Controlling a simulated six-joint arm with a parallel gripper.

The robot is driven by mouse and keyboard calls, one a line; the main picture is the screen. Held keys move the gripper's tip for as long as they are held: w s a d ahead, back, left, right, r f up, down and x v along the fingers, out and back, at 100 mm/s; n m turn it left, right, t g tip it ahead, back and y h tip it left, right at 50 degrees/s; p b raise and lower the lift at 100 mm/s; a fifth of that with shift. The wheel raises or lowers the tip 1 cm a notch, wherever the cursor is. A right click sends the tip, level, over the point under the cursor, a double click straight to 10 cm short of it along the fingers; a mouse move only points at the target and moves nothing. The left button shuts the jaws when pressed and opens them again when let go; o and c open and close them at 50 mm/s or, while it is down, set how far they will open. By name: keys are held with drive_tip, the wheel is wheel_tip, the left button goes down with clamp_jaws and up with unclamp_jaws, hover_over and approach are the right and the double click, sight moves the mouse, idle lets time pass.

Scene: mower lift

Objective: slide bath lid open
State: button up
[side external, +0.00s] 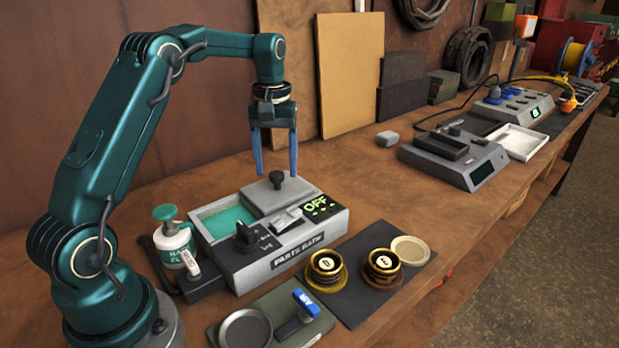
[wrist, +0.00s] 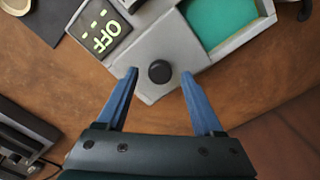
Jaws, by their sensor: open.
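The parts bath (side external: 275,238) is a grey box with a display reading OFF. Its grey sliding lid (side external: 290,196) covers the right part of the basin, and green liquid shows in the open left part. A black knob (side external: 277,179) stands on the lid. My gripper (side external: 275,172) is open and empty, pointing down above the lid. In the wrist view the knob (wrist: 160,71) lies between and slightly beyond the blue fingertips (wrist: 159,74), with a gap on both sides. I cannot tell the exact height of the fingertips over the knob.
A hand cleaner bottle (side external: 174,237) stands left of the bath. Two brass pots (side external: 326,270) (side external: 383,267) and a shallow dish (side external: 411,249) sit on a dark mat in front. A scale-like device (side external: 453,157) stands to the right.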

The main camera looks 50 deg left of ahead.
sight(276, 173)
drive_tip(key=shift+r, duration=2.1)
drive_tip(key=s+d+r, duration=0.2)
drive_tip(key=s+r, duration=0.5)
drive_tip(key=r, duration=0.1)
drive_tip(key=shift+s+d, duration=0.3)
idle(0.4)
drive_tip(key=shift+r, duration=0.2)
idle(1.9)
